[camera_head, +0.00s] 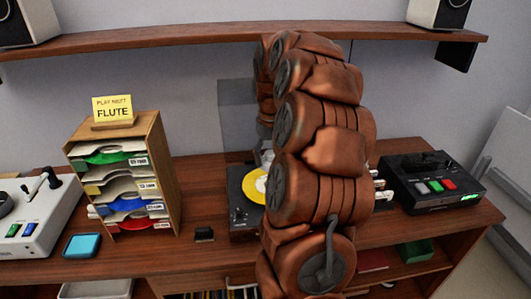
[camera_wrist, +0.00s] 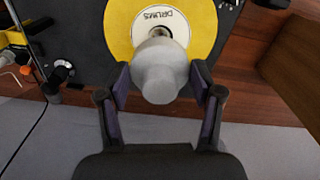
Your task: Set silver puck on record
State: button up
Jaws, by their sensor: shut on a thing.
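The silver puck (camera_wrist: 160,78) is a pale grey, knob-shaped piece between the fingertips of my gripper (camera_wrist: 160,86), which is shut on it. Behind it in the wrist view is the yellow record (camera_wrist: 118,22), with a white centre label reading "DRUMS". The puck overlaps the record's lower edge and part of its label; I cannot tell whether they touch. In the head view the record (camera_head: 256,186) lies on the dark turntable (camera_head: 240,212), partly hidden by my brown arm. My gripper and the puck are hidden there.
A wooden rack (camera_head: 168,175) of coloured sleeves stands left, with a yellow "FLUTE" note (camera_head: 113,108) on top. A black device with buttons (camera_head: 432,182) stands right, and a white console (camera_head: 45,215) far left. A wall shelf (camera_head: 200,38) runs above.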

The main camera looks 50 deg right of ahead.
jog(key=shift+f, duration=1.5)
jog(key=shift+f+b, duration=0.6)
jog(key=shift+f, duration=0.05)
jog(key=shift+s+f+b, duration=0.1)
jog(key=shift+f+b, duration=0.05)
jog(key=shift+b, duration=0.4)
jog(key=shift+f+b, duration=0.7)
jog(key=shift+f, duration=0.55)
dwell(0.7)
dwell(0.4)
jog(key=o, duration=1.4)
jog(key=shift+o, duration=0.5)
jog(key=shift+r, duration=0.15)
